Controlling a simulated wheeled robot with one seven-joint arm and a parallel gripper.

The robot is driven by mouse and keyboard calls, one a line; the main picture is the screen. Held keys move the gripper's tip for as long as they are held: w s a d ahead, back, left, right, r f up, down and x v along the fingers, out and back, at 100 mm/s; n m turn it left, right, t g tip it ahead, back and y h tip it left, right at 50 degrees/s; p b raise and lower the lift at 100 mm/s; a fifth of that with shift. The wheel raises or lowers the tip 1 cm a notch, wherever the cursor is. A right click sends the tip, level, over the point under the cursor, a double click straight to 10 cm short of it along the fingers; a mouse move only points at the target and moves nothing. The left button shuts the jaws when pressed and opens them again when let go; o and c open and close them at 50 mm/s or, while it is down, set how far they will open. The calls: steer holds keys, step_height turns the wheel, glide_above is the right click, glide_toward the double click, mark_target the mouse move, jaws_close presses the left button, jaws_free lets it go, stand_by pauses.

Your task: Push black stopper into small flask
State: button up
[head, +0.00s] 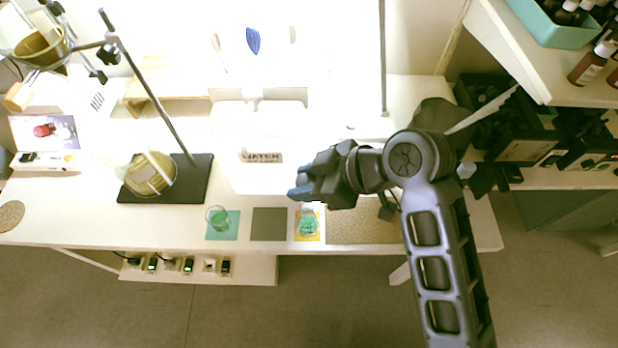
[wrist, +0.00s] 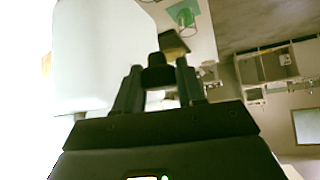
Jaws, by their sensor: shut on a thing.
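My gripper (head: 303,190) is just above and behind a small flask (head: 308,224) with green contents, which stands upright on a yellow mat (head: 299,238). In the wrist view my gripper (wrist: 158,82) is shut on the black stopper (wrist: 156,72), a dark block between its two fingers. I cannot pick out the stopper in the head view. The small flask is not clearly visible in the wrist view, so I cannot tell whether stopper and flask neck touch.
Behind is a white sink labelled WATER (head: 262,157). A retort stand base (head: 192,190) is farther left. A cork-coloured mat (head: 350,232) lies right.

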steer(key=shift+d+f, duration=0.1)
step_height(320, 180, down, 6)
steer(key=b, duration=0.4)
steer(key=shift+r, duration=0.2)
steer(key=shift+p, duration=0.5)
stand_by(1.6)
steer(key=shift+f+b, duration=0.95)
steer(key=shift+f, duration=0.5)
steer(key=o, duration=1.1)
steer(key=shift+r, duration=0.1)
